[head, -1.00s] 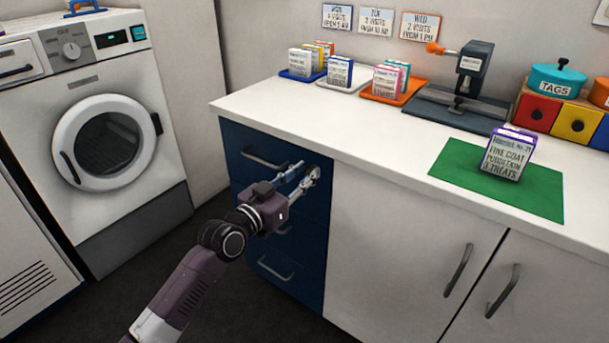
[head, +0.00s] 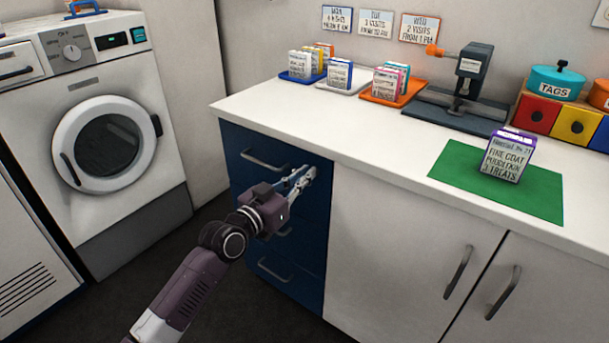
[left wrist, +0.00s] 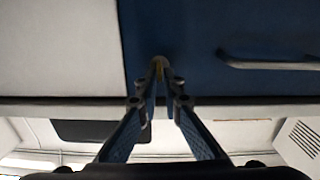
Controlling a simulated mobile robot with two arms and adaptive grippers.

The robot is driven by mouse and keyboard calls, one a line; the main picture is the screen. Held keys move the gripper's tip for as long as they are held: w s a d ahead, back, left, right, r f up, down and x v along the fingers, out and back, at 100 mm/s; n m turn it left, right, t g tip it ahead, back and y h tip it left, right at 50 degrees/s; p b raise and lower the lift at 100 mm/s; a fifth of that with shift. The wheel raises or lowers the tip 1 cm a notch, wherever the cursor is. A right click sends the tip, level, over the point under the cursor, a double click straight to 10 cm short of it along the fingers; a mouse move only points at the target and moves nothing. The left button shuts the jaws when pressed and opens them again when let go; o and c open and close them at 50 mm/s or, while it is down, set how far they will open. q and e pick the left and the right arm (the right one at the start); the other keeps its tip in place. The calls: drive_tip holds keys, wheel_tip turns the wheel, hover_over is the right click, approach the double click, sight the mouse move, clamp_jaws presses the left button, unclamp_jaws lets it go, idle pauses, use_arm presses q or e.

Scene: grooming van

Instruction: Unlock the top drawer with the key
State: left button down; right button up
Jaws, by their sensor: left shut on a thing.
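The top drawer (head: 240,142) is the uppermost front of the blue cabinet and looks closed. Its handle (head: 263,162) is left of my left gripper (head: 307,173), and it also shows in the left wrist view (left wrist: 270,65). My left gripper's fingertips are together at the drawer's upper right corner. In the left wrist view, they are shut on a small yellowish thing, seemingly the key (left wrist: 159,60), right against the blue front. The fingers hide most of it and the lock, so I cannot tell how far in it is. My right gripper is not in view.
The white counter (head: 380,140) overhangs just above the gripper. White cupboard doors (head: 400,240) with handles are to the right. A washing machine (head: 100,140) stands at left. A treat box (head: 507,157) stands on a green mat (head: 455,165).

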use_arm(q)
drive_tip(key=n+p, duration=0.1)
drive_tip(key=n, duration=0.5)
drive_tip(key=n+p, duration=0.1)
drive_tip(key=n, duration=0.4)
drive_tip(key=a+f+n+p, duration=0.1)
drive_tip(key=n, duration=0.5)
drive_tip(key=shift+w+f+n, duration=0.1)
drive_tip(key=shift+w+n, duration=0.2)
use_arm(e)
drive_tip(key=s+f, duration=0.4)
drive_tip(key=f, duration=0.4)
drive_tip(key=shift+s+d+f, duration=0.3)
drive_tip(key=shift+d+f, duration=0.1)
use_arm(q)
drive_tip(key=c, duration=2.1)
unclamp_jaws()
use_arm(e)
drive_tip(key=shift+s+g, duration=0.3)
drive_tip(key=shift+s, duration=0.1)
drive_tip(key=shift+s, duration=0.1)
